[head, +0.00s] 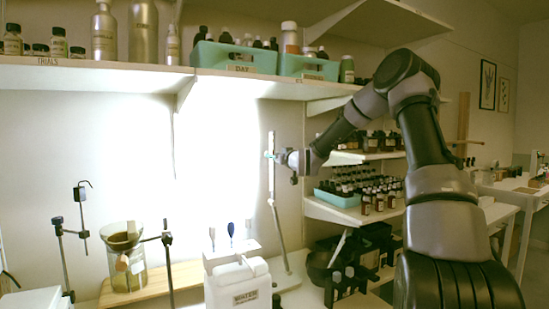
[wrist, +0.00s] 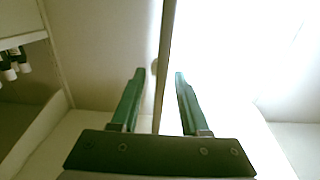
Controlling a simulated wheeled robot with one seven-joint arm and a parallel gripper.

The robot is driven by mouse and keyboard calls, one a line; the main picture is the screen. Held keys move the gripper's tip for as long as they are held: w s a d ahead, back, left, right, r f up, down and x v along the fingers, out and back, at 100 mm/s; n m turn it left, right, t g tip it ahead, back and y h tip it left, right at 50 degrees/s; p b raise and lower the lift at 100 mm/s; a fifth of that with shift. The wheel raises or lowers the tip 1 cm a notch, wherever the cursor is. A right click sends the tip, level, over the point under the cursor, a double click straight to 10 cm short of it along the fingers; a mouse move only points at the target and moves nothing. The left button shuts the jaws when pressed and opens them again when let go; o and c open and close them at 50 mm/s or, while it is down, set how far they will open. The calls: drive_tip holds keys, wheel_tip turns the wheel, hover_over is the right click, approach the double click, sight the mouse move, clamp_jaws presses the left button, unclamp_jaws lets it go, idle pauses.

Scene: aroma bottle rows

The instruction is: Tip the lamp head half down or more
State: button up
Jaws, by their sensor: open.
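The lamp stands against the back wall on a thin slanted arm (head: 281,238). Its narrow head (head: 271,180) stands nearly upright, seen edge-on, and bright light spills over the wall to its left. My gripper (head: 269,155) reaches in from the right at the upper part of the head. In the wrist view, my gripper (wrist: 159,78) is open, with a thin upright bar, apparently the lamp head (wrist: 165,45), running between its two green fingers. The bar shows a gap to each finger, narrower on the right. Contact at the far side cannot be seen.
Above is a shelf (head: 95,75) with bottles and teal crates (head: 236,57). Below left stand a glass funnel vessel (head: 126,262) and thin stands. A white container (head: 238,285) stands in front of the lamp. Rows of small bottles (head: 366,187) fill shelves to the right.

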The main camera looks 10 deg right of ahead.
clamp_jaws()
idle(1.5)
